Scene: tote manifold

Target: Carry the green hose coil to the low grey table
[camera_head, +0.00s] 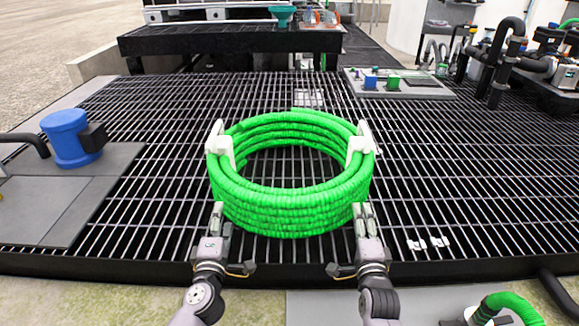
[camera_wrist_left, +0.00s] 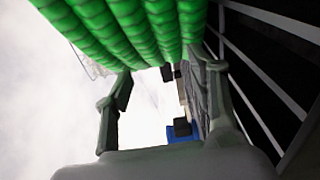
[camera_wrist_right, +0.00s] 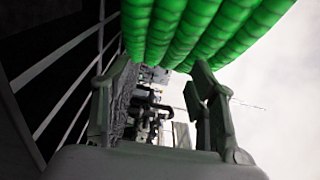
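The green hose coil (camera_head: 290,205) lies flat on the black grating, with a white clip on its left and right sides. My left gripper (camera_head: 221,212) is at its near left side, and my right gripper (camera_head: 364,212) is at its near right side. In the left wrist view the left fingers (camera_wrist_left: 165,80) are apart with green hose (camera_wrist_left: 130,25) just beyond the tips. In the right wrist view the right fingers (camera_wrist_right: 160,72) are also apart, close to the hose (camera_wrist_right: 195,30). I cannot tell whether either touches it. I cannot tell which surface is the low grey table.
A dark platform (camera_head: 225,42) stands at the back. A blue motor (camera_head: 69,138) sits on grey plates at left. Small white clips (camera_head: 428,243) lie right of the coil. Pipework (camera_head: 505,60) is at far right. A grey surface (camera_head: 325,307) shows at the bottom edge.

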